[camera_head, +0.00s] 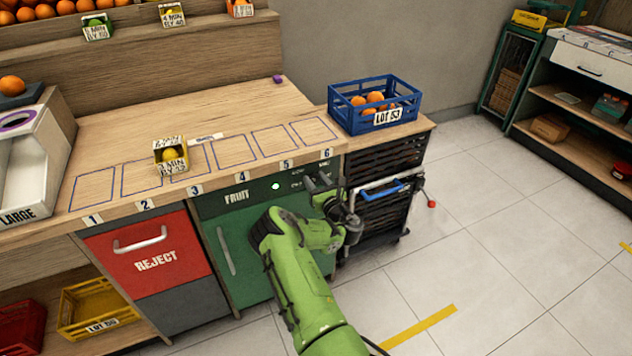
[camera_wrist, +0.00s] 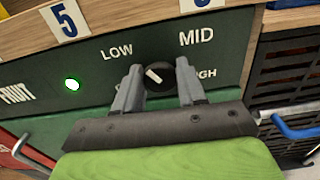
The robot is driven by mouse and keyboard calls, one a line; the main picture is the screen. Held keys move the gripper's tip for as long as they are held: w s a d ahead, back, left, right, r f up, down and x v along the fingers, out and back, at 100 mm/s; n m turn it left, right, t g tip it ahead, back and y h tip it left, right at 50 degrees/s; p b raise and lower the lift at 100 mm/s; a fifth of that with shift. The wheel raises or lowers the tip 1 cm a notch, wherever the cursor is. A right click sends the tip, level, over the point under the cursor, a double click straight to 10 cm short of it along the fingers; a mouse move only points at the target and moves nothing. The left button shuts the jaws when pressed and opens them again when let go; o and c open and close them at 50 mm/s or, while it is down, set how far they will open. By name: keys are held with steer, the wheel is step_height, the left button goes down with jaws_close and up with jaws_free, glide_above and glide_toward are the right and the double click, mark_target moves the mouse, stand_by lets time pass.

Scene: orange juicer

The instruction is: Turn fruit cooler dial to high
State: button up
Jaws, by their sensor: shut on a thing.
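The fruit cooler (camera_head: 240,240) is a green cabinet under the counter, with a panel marked FRUIT and a lit green lamp (camera_wrist: 72,85). Its black dial (camera_wrist: 172,76) sits among the labels LOW, MID and HIGH in the wrist view. The white pointer mark on the dial points up and to the left, toward LOW. My gripper (camera_wrist: 158,84) is shut on the dial, one finger on each side; the right finger covers part of the word HIGH. In the head view my gripper (camera_head: 322,188) is at the panel's right end and hides the dial.
A red REJECT drawer (camera_head: 155,258) is left of the cooler. A black cart with a blue handle (camera_head: 384,189) stands to the right, under a blue crate (camera_head: 345,118) of oranges. A small box with a yellow fruit (camera_head: 170,155) stands on the counter.

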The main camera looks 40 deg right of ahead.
steer(key=shift+m, duration=0.3)
steer(key=m+p, duration=0.1)
steer(key=m, duration=0.2)
steer(key=shift+r, duration=0.1)
steer(key=m+p, duration=0.1)
steer(key=m, duration=0.2)
steer(key=shift+d+m, duration=0.1)
steer(key=shift+m, duration=0.2)
steer(key=m+p, duration=0.1)
steer(key=m, duration=0.2)
steer(key=shift+m, duration=0.3)
steer(key=m+p, duration=0.1)
steer(key=m, duration=0.2)
steer(key=shift+d+m+p, duration=0.1)
steer(key=shift+m+p, duration=0.3)
steer(key=m+p, duration=0.1)
steer(key=m, duration=0.2)
steer(key=shift+m, duration=0.3)
steer(key=m, duration=0.1)
steer(key=m+p, duration=0.1)
steer(key=m, duration=0.1)
steer(key=shift+f+m, duration=0.25)
steer(key=shift+m, duration=0.05)
steer(key=m+p, duration=0.2)
steer(key=m, duration=0.3)
steer(key=shift+f+m, duration=0.15)
steer(key=shift+m, duration=0.55)
